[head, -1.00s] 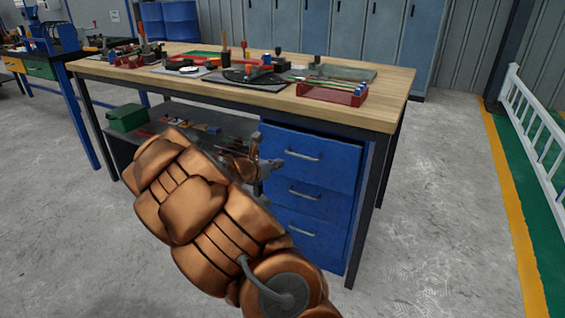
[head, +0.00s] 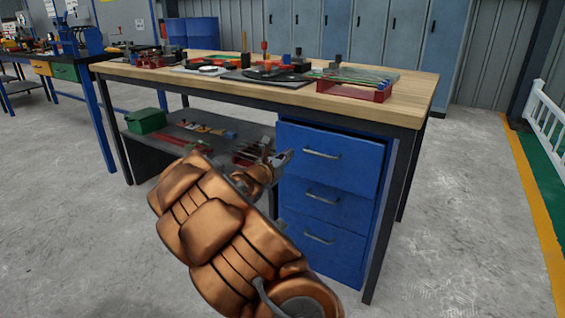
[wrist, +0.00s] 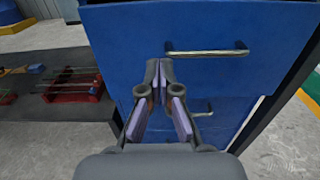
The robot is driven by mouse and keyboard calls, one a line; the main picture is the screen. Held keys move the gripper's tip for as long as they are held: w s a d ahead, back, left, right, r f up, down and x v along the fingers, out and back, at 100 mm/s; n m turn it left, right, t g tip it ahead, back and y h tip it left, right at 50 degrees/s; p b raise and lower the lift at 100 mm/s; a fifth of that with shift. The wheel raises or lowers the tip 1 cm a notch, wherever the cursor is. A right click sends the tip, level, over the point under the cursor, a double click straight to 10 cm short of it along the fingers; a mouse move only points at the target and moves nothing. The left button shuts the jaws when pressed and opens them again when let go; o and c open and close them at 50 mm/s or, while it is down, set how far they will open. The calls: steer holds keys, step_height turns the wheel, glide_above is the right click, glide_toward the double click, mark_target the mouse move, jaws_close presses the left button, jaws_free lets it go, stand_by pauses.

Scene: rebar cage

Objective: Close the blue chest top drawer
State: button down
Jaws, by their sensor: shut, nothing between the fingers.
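The blue chest (head: 322,252) stands under the right end of the workbench, with three drawers and metal bar handles. Its top drawer (head: 345,169) sticks out a little past the drawers below, with a dark gap above its front. In the wrist view the top drawer front (wrist: 125,35) fills the upper middle, with its handle (wrist: 207,50) right of my fingertips. My gripper (wrist: 159,68) is shut and empty, pointing at the lower part of that front. I cannot tell whether it touches. In the head view my gripper (head: 280,158) is left of the top drawer, partly hidden by my arm.
The workbench (head: 400,104) carries tools and a red tray (head: 350,92). A lower shelf (head: 172,134) left of the chest holds a green box (head: 147,120) and tools. A table leg (head: 385,225) stands right of the chest. The floor at right is clear up to a white railing (head: 548,118).

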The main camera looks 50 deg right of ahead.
mark_target(305, 141)
steer(key=b+x, duration=0.2)
steer(key=x, duration=0.5)
steer(key=shift+d+f, duration=0.15)
steer(key=shift+d, duration=0.3)
steer(key=shift+w+d, duration=0.15)
steer(key=shift+d, duration=0.4)
steer(key=shift+d, duration=0.1)
